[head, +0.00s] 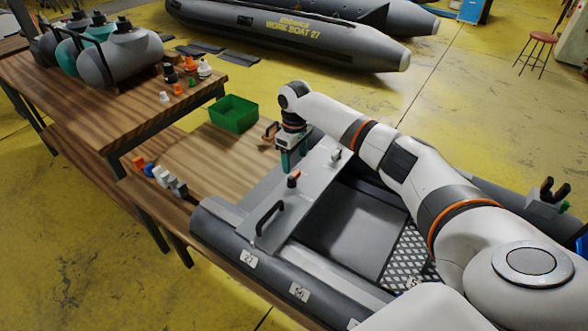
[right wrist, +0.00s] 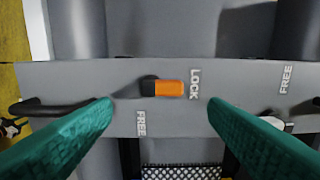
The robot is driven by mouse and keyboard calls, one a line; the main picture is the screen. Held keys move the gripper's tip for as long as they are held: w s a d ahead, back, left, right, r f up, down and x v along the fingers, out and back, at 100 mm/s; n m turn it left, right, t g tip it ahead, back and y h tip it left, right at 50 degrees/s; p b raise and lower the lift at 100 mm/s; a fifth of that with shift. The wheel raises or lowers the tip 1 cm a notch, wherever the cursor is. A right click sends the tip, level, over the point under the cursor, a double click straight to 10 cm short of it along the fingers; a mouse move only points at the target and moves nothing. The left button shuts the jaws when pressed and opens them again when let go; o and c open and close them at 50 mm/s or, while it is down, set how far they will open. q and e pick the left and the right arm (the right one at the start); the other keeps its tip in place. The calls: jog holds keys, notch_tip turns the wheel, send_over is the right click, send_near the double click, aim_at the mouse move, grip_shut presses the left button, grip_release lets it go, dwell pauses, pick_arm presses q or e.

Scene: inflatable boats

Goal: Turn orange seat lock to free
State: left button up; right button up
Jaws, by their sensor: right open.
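The orange seat lock (head: 293,179) is a small lever with a black hub on the grey seat (head: 318,185) across the boat. In the right wrist view the orange lever (right wrist: 168,89) points right, at the word LOCK (right wrist: 194,84). The word FREE (right wrist: 141,123) is below its hub. My right gripper (head: 293,163) has green fingers and points down over the seat. In the right wrist view its fingers (right wrist: 160,108) are spread wide and empty, with the orange lever showing between and slightly beyond the tips. My left gripper is out of view.
A white lever (head: 336,154) is on the same seat, partly behind a finger in the wrist view, near another FREE (right wrist: 285,78). Black handles (head: 268,218) stand at the seat ends. A green bin (head: 233,114) and small loose parts (head: 165,180) lie on the wooden bench beside the boat.

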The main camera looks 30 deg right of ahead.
aim_at(294, 174)
jog(key=f, duration=0.4)
jog(key=shift+w+d, duration=0.1)
jog(key=shift+w, duration=0.1)
notch_tip(294, 174, down, 2)
jog(key=shift+f, duration=0.25)
jog(key=shift+c, duration=0.3)
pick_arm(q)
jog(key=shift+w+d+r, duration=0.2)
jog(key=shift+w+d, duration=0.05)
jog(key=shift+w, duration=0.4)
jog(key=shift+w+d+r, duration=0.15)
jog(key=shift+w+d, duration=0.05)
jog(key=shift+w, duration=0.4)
pick_arm(e)
jog(key=c, duration=0.9)
